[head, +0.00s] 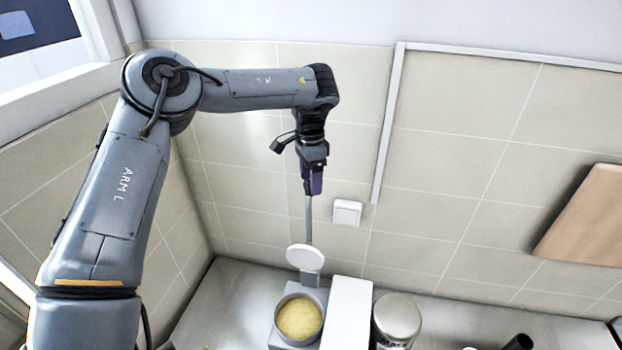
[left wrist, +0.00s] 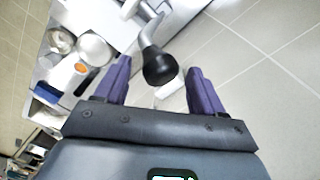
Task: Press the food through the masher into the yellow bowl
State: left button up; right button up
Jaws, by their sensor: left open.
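The masher has a grey lever (head: 309,220) standing up, a white disc (head: 305,257) below it and a round grey-rimmed container with yellow food (head: 299,318) in front. I cannot make out a separate yellow bowl. My left gripper (head: 313,182), with purple fingers, points down at the lever's top. The left wrist view shows the lever's black knob (left wrist: 160,68) between the open fingers of this gripper (left wrist: 158,72), with gaps on both sides. The head view hides the knob behind the fingers. My right gripper is not in view.
A white box-like block (head: 347,312) stands right of the container, then a jar with a pale lid (head: 397,318). A dark cylinder (head: 519,342) is at the bottom right. The tiled wall carries a white switch (head: 347,213) and a wooden board (head: 583,217).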

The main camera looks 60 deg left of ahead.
pick_arm(q)
jog(key=shift+f, duration=0.55)
grip_shut()
